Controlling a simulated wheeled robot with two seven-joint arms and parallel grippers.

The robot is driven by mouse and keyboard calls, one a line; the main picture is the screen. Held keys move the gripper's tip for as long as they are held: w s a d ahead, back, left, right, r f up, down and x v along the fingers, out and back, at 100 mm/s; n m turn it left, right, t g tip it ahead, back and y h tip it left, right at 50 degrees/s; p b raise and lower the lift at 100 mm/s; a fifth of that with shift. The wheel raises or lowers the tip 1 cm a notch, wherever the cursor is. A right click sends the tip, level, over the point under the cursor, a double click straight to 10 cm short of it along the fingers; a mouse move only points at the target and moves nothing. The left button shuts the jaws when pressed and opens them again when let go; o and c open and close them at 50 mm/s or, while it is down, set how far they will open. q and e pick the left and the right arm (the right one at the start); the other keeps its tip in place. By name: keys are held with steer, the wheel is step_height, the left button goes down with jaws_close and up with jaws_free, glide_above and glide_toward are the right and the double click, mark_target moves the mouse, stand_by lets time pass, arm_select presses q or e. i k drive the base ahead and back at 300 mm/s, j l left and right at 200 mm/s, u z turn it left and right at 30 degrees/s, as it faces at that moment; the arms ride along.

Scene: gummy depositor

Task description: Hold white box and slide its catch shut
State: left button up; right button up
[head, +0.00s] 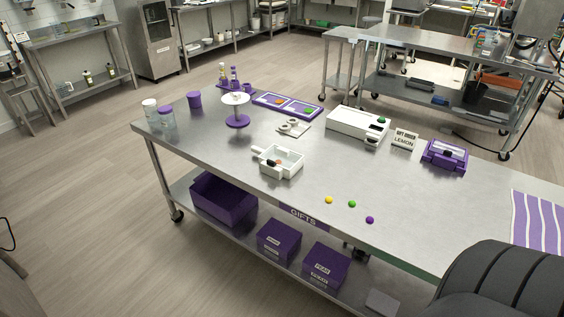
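An open-topped white box (292,168) sits near the front edge of the steel table, left of the table's middle. It has short projections at its left and front, and a small dark part and an orange piece show in it. I cannot tell which part is its catch or how it is set. A second, longer white box (350,122) lies further back, with a dark part and a green piece at its right end. Neither of my grippers shows in the head view, and nothing visible touches either box.
The steel table (240,150) holds a purple-based stand (237,120), a purple tray (288,104), a LEMON sign (404,139) and a purple box (444,155). Yellow (329,200), green (352,204) and purple (369,220) pieces lie near the front edge. The right-middle tabletop is clear.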

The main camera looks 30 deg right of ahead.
mark_target(269, 162)
steer(key=i+z, duration=0.15)
steer(key=z, duration=0.25)
steer(key=i+z, duration=0.1)
steer(key=z, duration=0.3)
steer(key=i+j+z, duration=0.1)
steer(key=z, duration=0.3)
steer(key=i+j+z, duration=0.1)
steer(key=z, duration=0.3)
